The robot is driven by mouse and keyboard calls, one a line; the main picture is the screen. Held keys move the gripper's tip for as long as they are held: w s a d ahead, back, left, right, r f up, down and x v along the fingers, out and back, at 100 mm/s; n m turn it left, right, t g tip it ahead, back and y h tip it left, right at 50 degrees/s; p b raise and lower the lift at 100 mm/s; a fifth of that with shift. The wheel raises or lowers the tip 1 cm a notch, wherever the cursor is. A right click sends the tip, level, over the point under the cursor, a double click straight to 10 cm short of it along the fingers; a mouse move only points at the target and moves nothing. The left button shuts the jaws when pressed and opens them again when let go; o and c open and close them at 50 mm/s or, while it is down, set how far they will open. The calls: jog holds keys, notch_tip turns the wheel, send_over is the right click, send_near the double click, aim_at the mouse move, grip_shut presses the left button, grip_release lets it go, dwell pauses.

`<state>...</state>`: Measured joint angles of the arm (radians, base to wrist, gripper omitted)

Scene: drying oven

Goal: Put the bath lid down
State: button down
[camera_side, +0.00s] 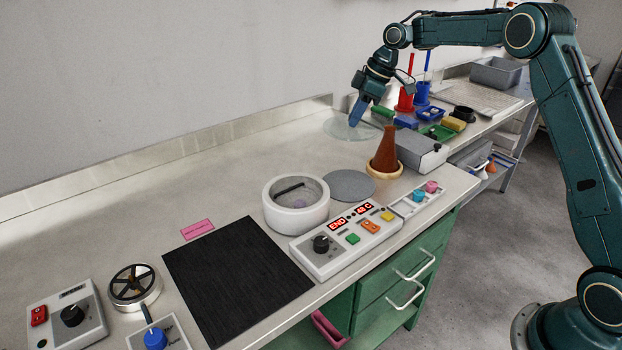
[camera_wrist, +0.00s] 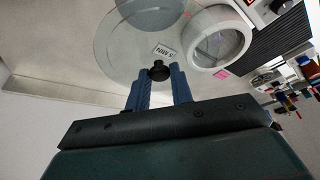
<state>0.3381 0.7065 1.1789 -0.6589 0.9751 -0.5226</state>
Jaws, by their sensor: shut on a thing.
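The bath lid is a clear round disc (camera_side: 343,130) near the back of the bench in the side view. In the wrist view the lid (camera_wrist: 118,45) spreads out beyond my fingers, with a dark knob (camera_wrist: 159,71) near the fingertips. My gripper (camera_side: 355,122) points down and is shut on the lid's knob; in the wrist view its blue fingers (camera_wrist: 160,75) flank the knob. I cannot tell whether the lid touches the bench. The white round bath (camera_side: 296,215) stands uncovered further forward; it also shows in the wrist view (camera_wrist: 207,66).
A grey round pad (camera_side: 349,185) lies beside the bath. A brown cone on a ring (camera_side: 387,150) and a grey box (camera_side: 423,153) stand right of it. Colored trays and stands (camera_side: 437,131) crowd the lid's right side. The bench left of the lid is clear.

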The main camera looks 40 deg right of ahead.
aim_at(377, 128)
notch_tip(377, 128, down, 12)
jog(key=shift+f, duration=0.2)
jog(key=shift+f, duration=0.1)
jog(key=shift+f, duration=2.05)
jog(key=shift+f, duration=0.1)
jog(key=c, duration=1.2)
grip_release()
jog(key=shift+c, duration=0.2)
jog(key=v, duration=1.2)
